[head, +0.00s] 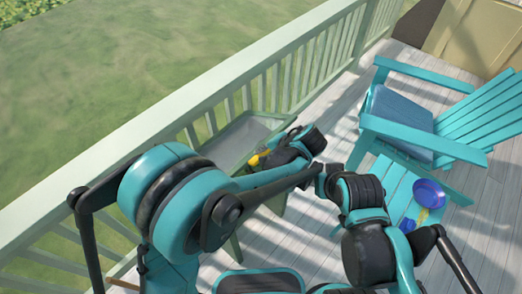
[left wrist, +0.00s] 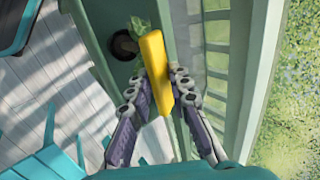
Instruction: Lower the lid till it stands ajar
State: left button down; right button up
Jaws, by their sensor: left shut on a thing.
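My left gripper (head: 262,158) is beside the porch railing and is shut on a yellow bar-like piece (left wrist: 155,72). In the left wrist view the two fingers (left wrist: 158,100) press on it from both sides. My arm hides much of the area below. My right gripper cannot be made out.
The pale green railing (head: 190,108) runs along the left. A dark pot (left wrist: 124,44) with a leafy plant (left wrist: 140,28) is near the yellow piece. A turquoise chair (head: 415,125) stands to the right, and a blue bowl (head: 430,192) sits on turquoise slats. Plank floor is partly clear.

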pick_arm(q)
jog(key=shift+s+d+f, duration=0.1)
jog(key=shift+f, duration=0.15)
jog(key=c, duration=1.6)
grip_release()
jog(key=shift+r, duration=0.15)
notch_tip(320, 180, up, 10)
jog(key=shift+f, duration=0.1)
